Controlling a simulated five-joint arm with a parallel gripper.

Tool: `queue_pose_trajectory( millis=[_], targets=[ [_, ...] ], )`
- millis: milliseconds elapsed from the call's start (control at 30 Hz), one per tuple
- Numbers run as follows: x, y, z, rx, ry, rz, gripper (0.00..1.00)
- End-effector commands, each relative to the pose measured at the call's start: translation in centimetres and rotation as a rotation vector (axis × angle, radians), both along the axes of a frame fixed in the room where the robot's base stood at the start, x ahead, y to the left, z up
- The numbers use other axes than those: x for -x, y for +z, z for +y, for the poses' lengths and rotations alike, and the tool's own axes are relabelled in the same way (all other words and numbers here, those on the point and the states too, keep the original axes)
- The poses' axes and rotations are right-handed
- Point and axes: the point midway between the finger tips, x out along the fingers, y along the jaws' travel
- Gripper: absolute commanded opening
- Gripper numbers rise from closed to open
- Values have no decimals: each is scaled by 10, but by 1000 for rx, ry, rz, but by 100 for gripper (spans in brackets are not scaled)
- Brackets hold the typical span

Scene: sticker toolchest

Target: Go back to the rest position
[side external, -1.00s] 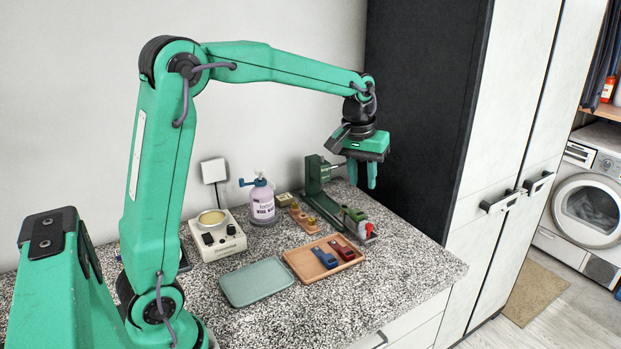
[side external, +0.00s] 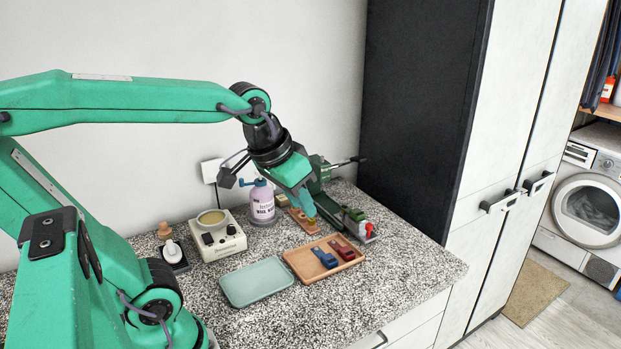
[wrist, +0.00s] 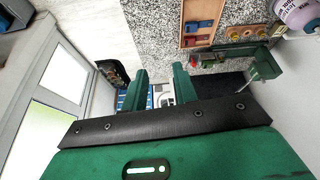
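My gripper (side external: 308,212) is in the air over the counter, tilted so its fingers point down and to the right in the side view. It covers part of the green lathe-like machine (side external: 352,217) behind it. In the wrist view my gripper (wrist: 160,72) has its two green fingers apart with nothing between them, so it is open and empty. My arm is folded back to the left, with its forearm about level.
The wooden tray (side external: 346,262) holds a blue and a red item. A teal tray (side external: 257,281), a white device with a round bowl (side external: 218,242), a spray bottle (side external: 263,204) and a small black stand (side external: 174,259) stand nearby. A dark cabinet side (side external: 415,110) rises at right.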

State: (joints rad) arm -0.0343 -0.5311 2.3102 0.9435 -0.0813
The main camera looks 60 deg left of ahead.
Motion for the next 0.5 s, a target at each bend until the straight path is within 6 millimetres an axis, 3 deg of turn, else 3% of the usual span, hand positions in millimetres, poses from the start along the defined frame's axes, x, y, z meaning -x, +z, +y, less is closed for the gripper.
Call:
queue_pose_trajectory(
  millis=[200, 500],
  targets=[
    [34, -13, -7, -23, -70, -49, 29],
    [49, -23, -10, -38, -109, -72, 29]
  ],
)
